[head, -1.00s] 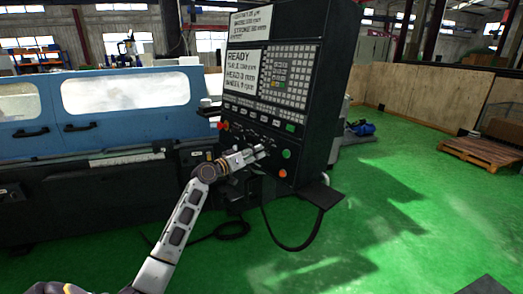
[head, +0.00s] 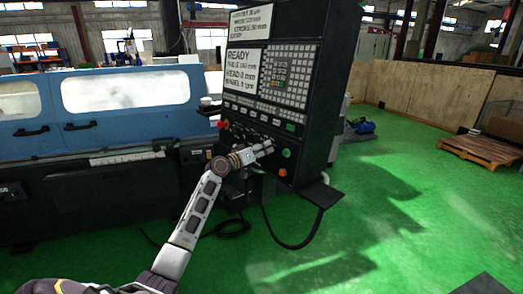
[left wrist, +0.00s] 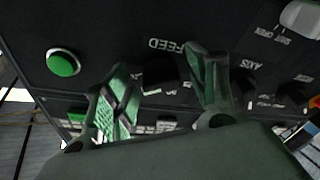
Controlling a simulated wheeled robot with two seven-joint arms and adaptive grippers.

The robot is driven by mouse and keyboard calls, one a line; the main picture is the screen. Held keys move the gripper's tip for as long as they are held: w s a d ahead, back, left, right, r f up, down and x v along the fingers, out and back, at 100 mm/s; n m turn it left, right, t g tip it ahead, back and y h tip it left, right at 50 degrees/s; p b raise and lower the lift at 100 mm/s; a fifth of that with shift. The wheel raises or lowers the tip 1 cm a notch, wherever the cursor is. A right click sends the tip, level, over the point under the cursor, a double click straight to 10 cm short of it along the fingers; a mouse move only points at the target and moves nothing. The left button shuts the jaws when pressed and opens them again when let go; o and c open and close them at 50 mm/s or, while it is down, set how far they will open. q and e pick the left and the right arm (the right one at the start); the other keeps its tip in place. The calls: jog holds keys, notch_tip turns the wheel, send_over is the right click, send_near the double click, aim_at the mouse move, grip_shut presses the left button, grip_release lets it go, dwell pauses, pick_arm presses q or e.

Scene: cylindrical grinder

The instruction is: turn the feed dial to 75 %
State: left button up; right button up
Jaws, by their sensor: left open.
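The feed dial (left wrist: 160,78) is a dark knob under the upside-down FEED label (left wrist: 172,45) in the left wrist view. My left gripper (left wrist: 159,60) is open, with one green-padded finger on each side of the dial. I cannot tell whether the fingers touch it or where its pointer stands. In the head view my left gripper (head: 268,146) is at the lower part of the black control panel (head: 315,110), and it hides the dial there. My right gripper is not in view.
A green button (left wrist: 63,63) stands left of the dial in the left wrist view. Other dark knobs, one labelled AXIS (left wrist: 245,88), stand to its right. In the head view an orange-red button (head: 282,172) lies below the gripper. A blue machine (head: 110,110) stands to the left.

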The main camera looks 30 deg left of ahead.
pick_arm(q)
jog(key=shift+c, duration=0.2)
jog(key=c, duration=1)
